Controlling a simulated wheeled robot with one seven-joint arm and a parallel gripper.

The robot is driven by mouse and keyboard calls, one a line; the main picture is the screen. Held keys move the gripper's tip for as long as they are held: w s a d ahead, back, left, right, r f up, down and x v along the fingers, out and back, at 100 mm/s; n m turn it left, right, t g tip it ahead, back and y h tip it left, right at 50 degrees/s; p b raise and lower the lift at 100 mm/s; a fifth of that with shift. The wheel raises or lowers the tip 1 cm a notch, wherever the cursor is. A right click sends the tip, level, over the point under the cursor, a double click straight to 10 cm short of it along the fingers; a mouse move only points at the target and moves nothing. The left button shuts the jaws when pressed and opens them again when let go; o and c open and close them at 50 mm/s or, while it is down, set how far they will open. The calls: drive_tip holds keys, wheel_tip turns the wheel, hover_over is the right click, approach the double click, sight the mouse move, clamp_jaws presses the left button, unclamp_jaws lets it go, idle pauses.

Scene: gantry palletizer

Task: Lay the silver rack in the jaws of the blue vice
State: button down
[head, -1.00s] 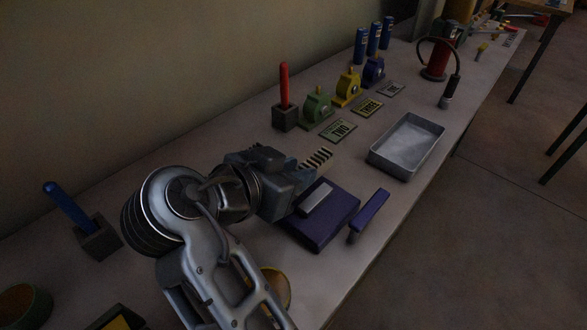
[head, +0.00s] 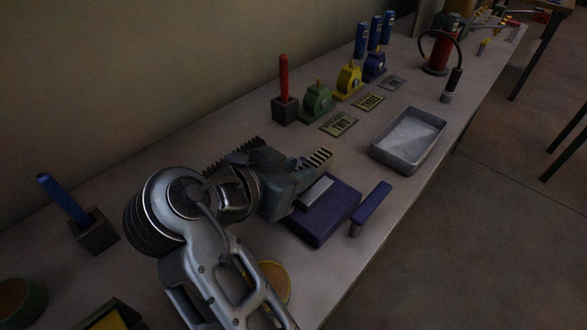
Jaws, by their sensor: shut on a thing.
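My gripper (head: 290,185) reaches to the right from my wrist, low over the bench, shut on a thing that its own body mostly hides. A dark grey toothed strip (head: 228,153), which I take for the silver rack, sticks out behind and left of the gripper, tilted in the picture. Its contact with the fingers is hidden. A second, tan toothed end (head: 318,158) shows beyond the fingertips; I cannot tell whether it is a separate piece. The blue vice (head: 335,215) is just right of and below the gripper, with a pale metal bar (head: 316,192) on top and a blue bar (head: 371,208) at its right.
A grey metal tray (head: 408,142) stands right of the vice. Label plates (head: 338,123), a green block (head: 318,103) and a red rod in a holder (head: 284,88) stand behind. A blue rod in a holder (head: 65,200) is at left. The bench's front edge is close to the vice.

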drive_tip(key=shift+f, duration=0.35)
drive_tip(key=c, duration=0.8)
unclamp_jaws()
drive_tip(key=shift+o, duration=0.2)
